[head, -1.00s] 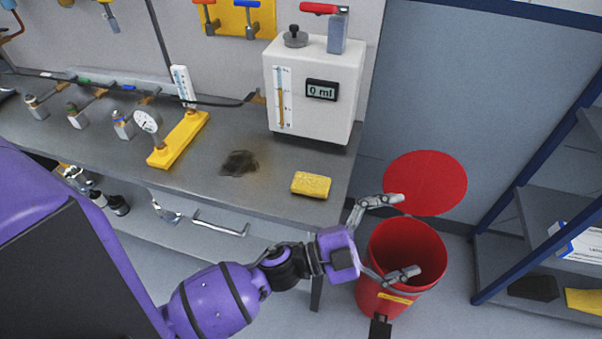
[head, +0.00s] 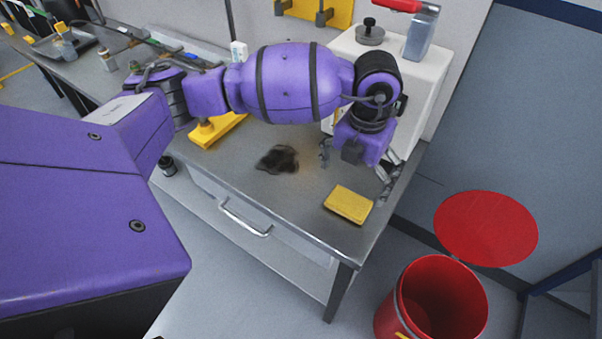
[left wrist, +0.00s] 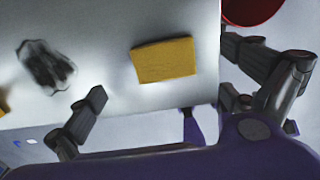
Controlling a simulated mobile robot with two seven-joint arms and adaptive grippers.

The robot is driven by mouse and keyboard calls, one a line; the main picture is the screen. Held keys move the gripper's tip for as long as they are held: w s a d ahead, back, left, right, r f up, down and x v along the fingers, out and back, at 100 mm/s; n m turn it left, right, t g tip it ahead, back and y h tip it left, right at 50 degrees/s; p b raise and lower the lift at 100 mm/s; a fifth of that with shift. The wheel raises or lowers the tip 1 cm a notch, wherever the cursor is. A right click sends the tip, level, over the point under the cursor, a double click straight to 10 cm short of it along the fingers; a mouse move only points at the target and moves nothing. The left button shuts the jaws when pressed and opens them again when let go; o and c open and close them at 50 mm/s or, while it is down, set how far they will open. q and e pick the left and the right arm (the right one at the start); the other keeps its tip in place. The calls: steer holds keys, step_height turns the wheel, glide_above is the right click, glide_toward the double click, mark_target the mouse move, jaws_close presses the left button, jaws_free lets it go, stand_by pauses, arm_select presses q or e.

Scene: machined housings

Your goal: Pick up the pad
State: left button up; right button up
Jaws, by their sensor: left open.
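The yellow pad (head: 348,205) lies flat on the grey bench top near its front right corner. In the left wrist view the pad (left wrist: 163,60) lies ahead of the fingers, between their two lines. My left gripper (head: 355,178) is open and empty, above the bench just behind the pad, fingers pointing down. In the left wrist view the open fingers of the left gripper (left wrist: 168,82) are spread wide and not touching the pad. My right gripper does not show.
A white dispenser box (head: 430,62) stands behind my left arm. An open red bin (head: 440,305) with its round red lid (head: 486,229) is off the bench's right end. A drawer handle (head: 245,219) juts from the front.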

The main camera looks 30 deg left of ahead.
mark_target(350, 201)
arm_select(q)
steer(key=f, duration=0.4)
steer(key=s+f, duration=0.1)
steer(key=f, duration=0.1)
steer(key=shift+d+f, duration=0.2)
steer(key=shift+f, duration=0.05)
steer(key=shift+w, duration=0.1)
steer(key=c, duration=1.1)
